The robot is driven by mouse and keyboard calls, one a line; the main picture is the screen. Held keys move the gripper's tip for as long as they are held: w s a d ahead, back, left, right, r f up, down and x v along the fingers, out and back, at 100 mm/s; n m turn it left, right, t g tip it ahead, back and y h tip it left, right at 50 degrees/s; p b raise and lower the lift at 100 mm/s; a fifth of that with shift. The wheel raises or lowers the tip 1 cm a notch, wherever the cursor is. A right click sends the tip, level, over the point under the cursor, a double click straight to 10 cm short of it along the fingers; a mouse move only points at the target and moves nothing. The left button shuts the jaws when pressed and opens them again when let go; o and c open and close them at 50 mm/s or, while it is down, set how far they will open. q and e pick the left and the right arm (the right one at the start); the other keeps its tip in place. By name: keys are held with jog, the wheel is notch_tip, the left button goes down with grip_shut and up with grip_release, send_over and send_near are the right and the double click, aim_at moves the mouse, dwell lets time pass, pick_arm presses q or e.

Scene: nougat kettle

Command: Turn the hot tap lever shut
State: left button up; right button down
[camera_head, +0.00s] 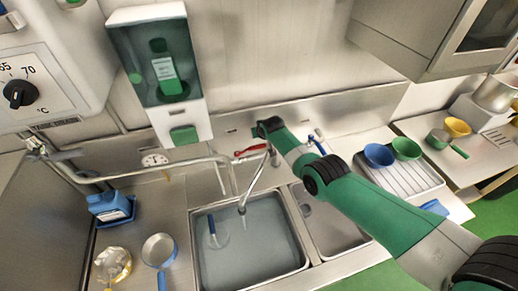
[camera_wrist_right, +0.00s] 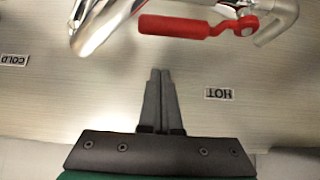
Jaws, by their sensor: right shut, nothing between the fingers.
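The red hot tap lever (camera_wrist_right: 185,25) lies roughly sideways at the top of the right wrist view, joined to a metal tap body. The red lever (camera_head: 250,151) also shows in the head view, beside the curved tap spout (camera_head: 257,181) over the sink. My right gripper (camera_wrist_right: 160,72) is shut and empty; its fingertips point toward the lever, with a visible gap in the picture. In the head view my right arm hides its fingers. A HOT label (camera_wrist_right: 219,94) is right of the fingers and a COLD label (camera_wrist_right: 14,60) is at far left. My left gripper is out of view.
The left sink basin (camera_head: 250,245) holds water and a floating thermometer-like item. A blue lever (camera_head: 317,141) is beside my right arm. A dispenser (camera_head: 165,75) hangs above left. Blue and green bowls (camera_head: 406,148) stand on a draining rack at right.

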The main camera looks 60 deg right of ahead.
pick_arm(q)
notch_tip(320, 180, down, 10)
jog(key=b, duration=0.9)
pick_arm(e)
jog(key=f+p, duration=0.1)
jog(key=p, duration=0.2)
jog(key=f+p, duration=0.1)
jog(key=p, duration=0.2)
jog(key=s+a+f+p, duration=0.1)
jog(key=p, duration=0.2)
jog(key=shift+p, duration=0.4)
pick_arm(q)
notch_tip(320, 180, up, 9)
pick_arm(e)
jog(key=shift+f, duration=0.25)
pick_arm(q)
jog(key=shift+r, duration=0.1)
pick_arm(e)
jog(key=shift+s, duration=0.1)
